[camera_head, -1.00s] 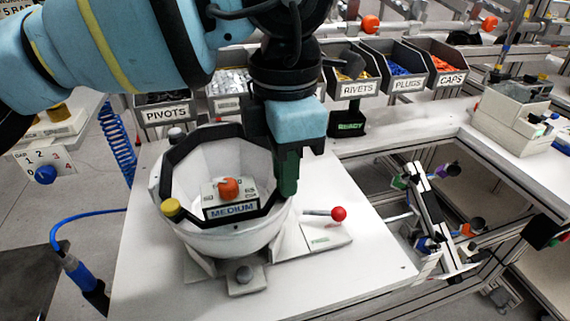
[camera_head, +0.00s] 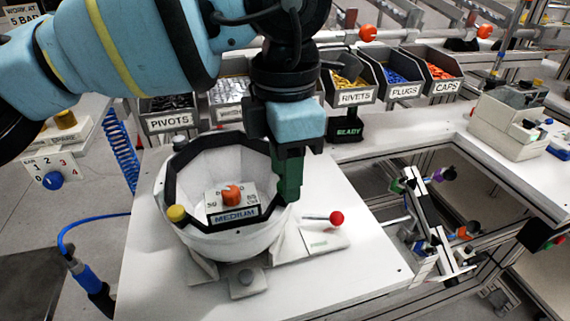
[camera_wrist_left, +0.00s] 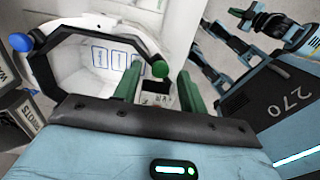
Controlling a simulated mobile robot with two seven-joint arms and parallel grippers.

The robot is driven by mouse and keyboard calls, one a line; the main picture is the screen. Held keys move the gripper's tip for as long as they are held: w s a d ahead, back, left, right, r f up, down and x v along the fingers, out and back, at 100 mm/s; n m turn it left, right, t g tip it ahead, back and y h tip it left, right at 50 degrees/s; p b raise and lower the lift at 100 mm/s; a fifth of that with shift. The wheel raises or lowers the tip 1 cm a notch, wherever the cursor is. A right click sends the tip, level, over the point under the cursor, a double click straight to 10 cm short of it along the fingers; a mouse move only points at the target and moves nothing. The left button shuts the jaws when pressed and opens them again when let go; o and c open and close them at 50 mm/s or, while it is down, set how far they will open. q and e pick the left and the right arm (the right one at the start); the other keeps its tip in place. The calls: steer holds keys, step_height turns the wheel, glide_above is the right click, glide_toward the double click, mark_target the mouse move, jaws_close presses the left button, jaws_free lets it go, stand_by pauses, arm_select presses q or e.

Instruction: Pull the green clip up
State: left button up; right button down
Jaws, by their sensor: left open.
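My left gripper (camera_head: 288,192) reaches down at the right rim of a white helmet shell (camera_head: 228,243) with a black rim band. In the left wrist view its two dark green fingers (camera_wrist_left: 159,84) are spread apart and empty. A round green knob (camera_wrist_left: 160,69), which looks like the green clip, shows between the fingertips near the shell's rim. Whether the fingers touch it I cannot tell. In the head view the gripper hides that clip. My right gripper is not in view.
In the shell is a block marked MEDIUM with an orange dial (camera_head: 231,194). A red-knobbed lever (camera_head: 336,217) stands right of the shell. Labelled bins (camera_head: 352,97) line the back.

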arm_select(q)
step_height(320, 180, up, 8)
stand_by(0.5)
steer(key=shift+f, duration=0.15)
